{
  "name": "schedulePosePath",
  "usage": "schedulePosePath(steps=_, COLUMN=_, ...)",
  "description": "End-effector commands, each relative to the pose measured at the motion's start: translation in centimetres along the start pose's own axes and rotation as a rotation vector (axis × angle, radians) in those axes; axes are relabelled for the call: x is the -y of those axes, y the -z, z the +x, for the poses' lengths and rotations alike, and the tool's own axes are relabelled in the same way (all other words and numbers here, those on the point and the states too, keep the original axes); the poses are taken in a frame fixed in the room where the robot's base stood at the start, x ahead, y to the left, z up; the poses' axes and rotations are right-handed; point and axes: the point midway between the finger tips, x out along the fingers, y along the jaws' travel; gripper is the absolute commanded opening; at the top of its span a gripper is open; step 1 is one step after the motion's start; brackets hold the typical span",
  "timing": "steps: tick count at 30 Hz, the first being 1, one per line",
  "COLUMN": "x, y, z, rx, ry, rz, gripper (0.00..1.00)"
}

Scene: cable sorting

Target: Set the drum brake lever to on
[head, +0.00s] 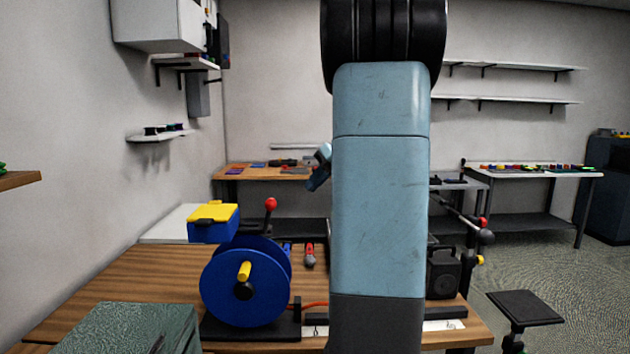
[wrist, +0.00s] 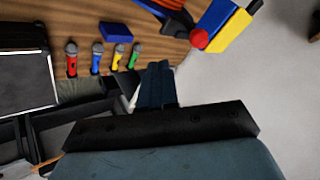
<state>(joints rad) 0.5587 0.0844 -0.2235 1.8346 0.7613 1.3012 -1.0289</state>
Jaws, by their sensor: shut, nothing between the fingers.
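The drum brake lever (head: 271,206) is a dark stem with a red ball knob, standing up behind the blue cable drum (head: 225,290) in the head view. The red knob (wrist: 199,38) also shows in the wrist view, right of and above my fingertips. My gripper (wrist: 157,68) is shut and empty, apart from the knob. In the head view part of my gripper (head: 318,178) shows beside my arm, higher than the knob and to its right. The lever's lower end is hidden by the drum, and I see no on or off marks.
The drum has a yellow crank handle (head: 245,271). A blue box with a yellow lid (head: 213,225) stands behind it at the left. A black box (head: 443,273) stands right of my arm.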

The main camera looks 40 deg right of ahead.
Motion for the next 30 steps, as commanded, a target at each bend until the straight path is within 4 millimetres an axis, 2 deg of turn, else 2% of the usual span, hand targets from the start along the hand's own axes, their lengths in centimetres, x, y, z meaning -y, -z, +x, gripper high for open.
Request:
schedulePosePath(steps=1, x=0.0, y=-0.1, z=1.0, rx=0.003, ry=0.003, rz=0.001, gripper=0.0)
schedulePosePath(steps=11, x=0.1, y=-0.1, z=6.8, rx=0.003, ry=0.002, rz=0.001, gripper=0.0)
schedulePosePath(steps=18, x=3.0, y=0.1, z=7.7, rx=0.001, ry=0.001, rz=-0.001, gripper=0.0)
schedulePosePath(steps=30, x=3.8, y=0.2, z=8.0, rx=0.001, ry=0.0, rz=0.0, gripper=0.0)
